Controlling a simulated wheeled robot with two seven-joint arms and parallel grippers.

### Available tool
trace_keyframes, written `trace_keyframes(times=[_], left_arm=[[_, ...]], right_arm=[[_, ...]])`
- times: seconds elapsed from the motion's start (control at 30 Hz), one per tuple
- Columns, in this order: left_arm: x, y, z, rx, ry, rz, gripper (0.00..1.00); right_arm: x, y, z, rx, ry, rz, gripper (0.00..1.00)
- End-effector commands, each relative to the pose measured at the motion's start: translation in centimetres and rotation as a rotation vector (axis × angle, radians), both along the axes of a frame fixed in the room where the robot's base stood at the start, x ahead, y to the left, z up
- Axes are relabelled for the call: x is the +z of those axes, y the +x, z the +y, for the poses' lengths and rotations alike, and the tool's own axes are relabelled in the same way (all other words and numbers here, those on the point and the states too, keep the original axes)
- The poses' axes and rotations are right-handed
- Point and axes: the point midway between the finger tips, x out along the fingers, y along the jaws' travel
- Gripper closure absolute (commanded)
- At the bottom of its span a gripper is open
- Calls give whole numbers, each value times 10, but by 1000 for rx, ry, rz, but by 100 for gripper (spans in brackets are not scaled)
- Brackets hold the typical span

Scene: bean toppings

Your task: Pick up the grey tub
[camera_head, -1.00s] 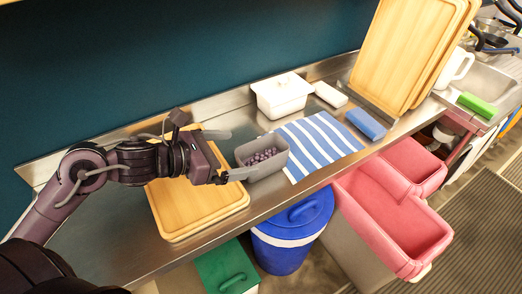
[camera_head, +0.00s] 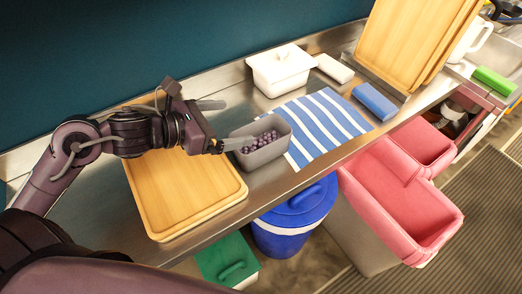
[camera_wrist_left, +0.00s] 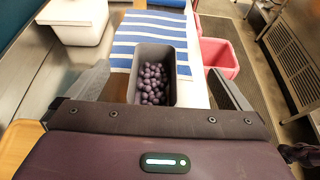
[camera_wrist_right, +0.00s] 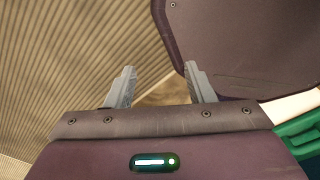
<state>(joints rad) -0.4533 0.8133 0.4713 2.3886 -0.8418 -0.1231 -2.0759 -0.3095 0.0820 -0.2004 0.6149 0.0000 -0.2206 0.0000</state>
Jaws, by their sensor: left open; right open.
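The grey tub (camera_head: 268,156) stands on the metal counter beside the blue-and-white striped cloth and holds several purple beans. My left gripper (camera_head: 226,124) is open and faces the tub from the left, with one finger near its far side and one near its front side. In the left wrist view the tub (camera_wrist_left: 137,60) lies ahead, between the open fingers (camera_wrist_left: 162,88). No grip on it shows. My right gripper (camera_wrist_right: 160,88) is open and empty in its wrist view, over a ridged floor mat. It is not in the head view.
A wooden board (camera_head: 190,200) lies under my left arm. A white lidded container (camera_head: 281,70), a white block (camera_head: 335,68) and a blue block (camera_head: 374,101) stand behind and right. Pink bins (camera_head: 400,200) and a blue bucket (camera_head: 290,222) are below the counter's front edge.

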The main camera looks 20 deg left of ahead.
Motion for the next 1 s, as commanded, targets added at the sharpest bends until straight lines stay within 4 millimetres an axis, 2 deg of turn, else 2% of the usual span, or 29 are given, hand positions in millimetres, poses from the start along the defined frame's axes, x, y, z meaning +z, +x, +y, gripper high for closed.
trace_keyframes(times=[0.03,0.33,0.77,1.0], left_arm=[[-17,0,0,0,0,0,0],[-57,0,0,0,0,0,0],[-65,20,-14,2,-2,0,0],[-70,38,-26,2,-6,1,0]], right_arm=[[-17,0,-2,1,-2,1,51],[-56,12,-2,0,-2,-17,51],[-50,13,5,-2,7,-18,51],[-36,12,7,-3,9,-17,51]])
